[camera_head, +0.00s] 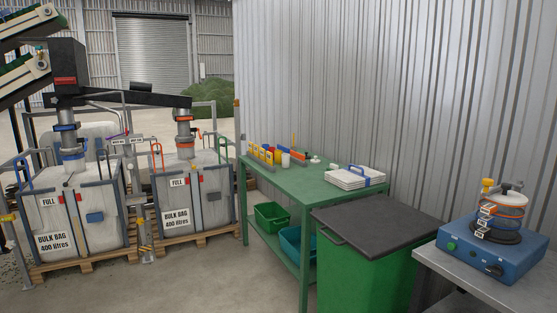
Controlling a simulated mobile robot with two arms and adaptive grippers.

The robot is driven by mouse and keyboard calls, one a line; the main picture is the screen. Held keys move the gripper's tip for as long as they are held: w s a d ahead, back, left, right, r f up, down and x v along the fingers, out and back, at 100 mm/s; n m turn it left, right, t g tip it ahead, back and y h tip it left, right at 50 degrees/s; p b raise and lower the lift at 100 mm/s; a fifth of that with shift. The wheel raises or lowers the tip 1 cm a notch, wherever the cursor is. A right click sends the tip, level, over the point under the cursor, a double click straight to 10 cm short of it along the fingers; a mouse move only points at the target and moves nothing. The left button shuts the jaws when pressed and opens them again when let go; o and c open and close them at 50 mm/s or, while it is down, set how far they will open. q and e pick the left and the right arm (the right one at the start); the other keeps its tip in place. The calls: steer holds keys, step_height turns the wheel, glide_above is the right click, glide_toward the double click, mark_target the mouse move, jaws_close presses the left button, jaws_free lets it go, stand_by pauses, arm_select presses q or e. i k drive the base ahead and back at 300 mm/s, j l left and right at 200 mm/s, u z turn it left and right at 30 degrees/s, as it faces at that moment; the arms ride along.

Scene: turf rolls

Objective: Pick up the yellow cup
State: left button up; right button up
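No yellow cup can be made out for certain. A small yellow object (487,185) stands at the back left of a blue device (490,250) on the grey bench at the right; it is too small to tell if it is a cup. Small yellow items (257,151) also stand in a row with red and blue ones at the far end of the green table (300,183). A small white cup-like object (285,160) is beside that row. Neither of my grippers is in view.
A green bin with a dark lid (378,225) stands between the green table and the grey bench (437,262). A stack of papers (353,177) lies on the table, with tubs (271,216) below. Bulk bags (80,215) on pallets stand left. The concrete floor in front is clear.

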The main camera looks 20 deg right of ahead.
mark_target(277, 159)
steer(key=i, duration=2)
steer(key=i+j+z, duration=0.15)
steer(key=i, duration=0.35)
steer(key=i+j+z, duration=0.15)
steer(key=i, duration=0.35)
steer(key=i+j+z, duration=0.15)
steer(key=i, duration=0.35)
steer(key=i+j+z, duration=0.15)
steer(key=i+j, duration=0.2)
steer(key=i, duration=0.1)
